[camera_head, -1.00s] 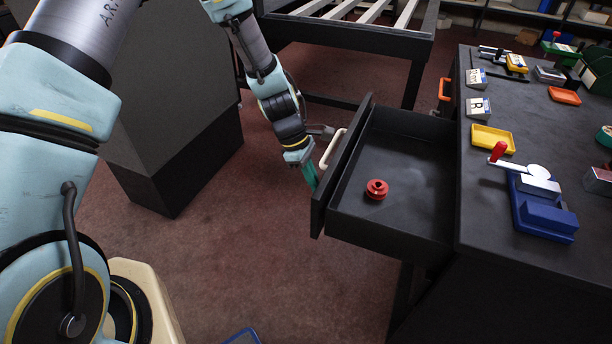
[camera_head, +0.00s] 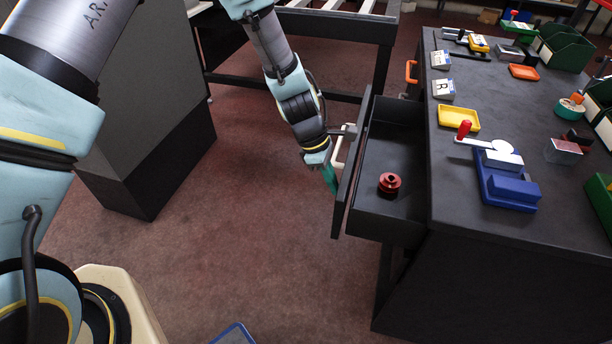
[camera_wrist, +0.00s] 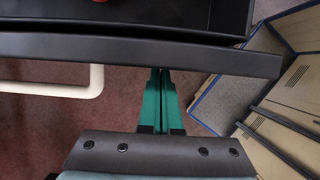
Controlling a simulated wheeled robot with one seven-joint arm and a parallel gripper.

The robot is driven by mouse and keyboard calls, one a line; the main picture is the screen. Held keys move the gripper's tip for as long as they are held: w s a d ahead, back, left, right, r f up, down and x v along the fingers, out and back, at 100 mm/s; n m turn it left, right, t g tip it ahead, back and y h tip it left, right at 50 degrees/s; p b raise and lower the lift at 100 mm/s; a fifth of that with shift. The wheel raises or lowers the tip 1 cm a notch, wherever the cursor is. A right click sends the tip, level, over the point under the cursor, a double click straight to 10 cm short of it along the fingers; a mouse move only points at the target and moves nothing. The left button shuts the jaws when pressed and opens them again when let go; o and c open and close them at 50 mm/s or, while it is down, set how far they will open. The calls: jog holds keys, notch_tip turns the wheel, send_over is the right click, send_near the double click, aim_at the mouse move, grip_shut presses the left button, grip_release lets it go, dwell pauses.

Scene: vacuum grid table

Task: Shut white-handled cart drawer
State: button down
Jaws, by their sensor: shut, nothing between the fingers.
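The black cart drawer (camera_head: 398,151) stands partly open from the left side of the black cart (camera_head: 470,250). Its white handle (camera_head: 340,153) is on the drawer's outer face, partly hidden by my arm. In the wrist view the handle (camera_wrist: 92,88) lies left of my fingers, apart from them. My gripper (camera_head: 332,181) is shut and empty, its green fingers at the outer face of the drawer front. In the wrist view the fingertips (camera_wrist: 160,72) meet the drawer front's edge (camera_wrist: 200,55); whether they press on it I cannot tell.
A red round part (camera_head: 389,184) sits in the drawer. The cart top carries a blue fixture (camera_head: 508,188), a yellow tray (camera_head: 458,119) and other small items. An orange handle (camera_head: 410,72) is further back. A dark cabinet (camera_head: 150,150) stands left; the floor between is clear.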

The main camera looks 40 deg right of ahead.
jog(key=s+d, duration=0.3)
jog(key=s, duration=0.2)
jog(key=s+d+p, duration=0.1)
jog(key=s+d, duration=0.2)
jog(key=s, duration=0.2)
jog(key=s+d+p, duration=0.1)
jog(key=s+d, duration=0.3)
jog(key=s, duration=0.1)
jog(key=shift+s, duration=0.4)
jog(key=shift+w+a, duration=0.2)
jog(key=shift+w, duration=0.25)
jog(key=w, duration=0.1)
jog(key=w+a, duration=0.1)
jog(key=w, duration=0.1)
jog(key=shift+a, duration=0.3)
jog(key=b+v, duration=0.2)
jog(key=v, duration=0.8)
jog(key=shift+a, duration=0.2)
jog(key=shift+w, duration=0.1)
